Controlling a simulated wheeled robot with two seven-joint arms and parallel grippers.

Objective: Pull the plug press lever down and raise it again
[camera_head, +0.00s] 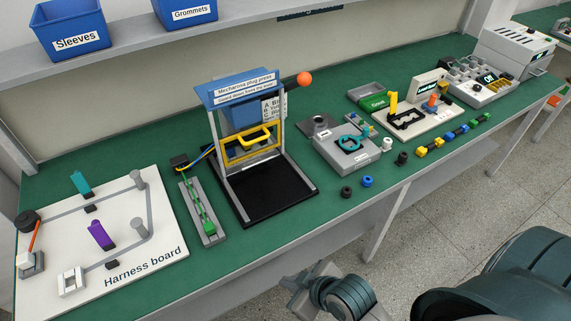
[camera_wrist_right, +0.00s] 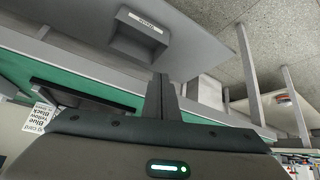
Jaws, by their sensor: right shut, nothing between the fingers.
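The plug press (camera_head: 238,88) stands at the back of the green bench, with a blue top, grey posts, a yellow frame and a black base plate. Its lever ends in an orange ball (camera_head: 304,78), which sticks out at the upper right, level with the press top. My right gripper (camera_head: 292,288) is low in front of the bench's front edge, well away from the lever. Its fingers show shut and empty in the right wrist view (camera_wrist_right: 161,88). The lever is not identifiable in the wrist view. My left gripper is out of the picture.
The harness board (camera_head: 165,225) lies to the left, and a grey fixture with a green part (camera_head: 209,228) is beside the press. A grey box fixture (camera_head: 340,160), loose rings and coloured blocks are to the right. A shelf with blue bins (camera_head: 70,25) hangs above at left.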

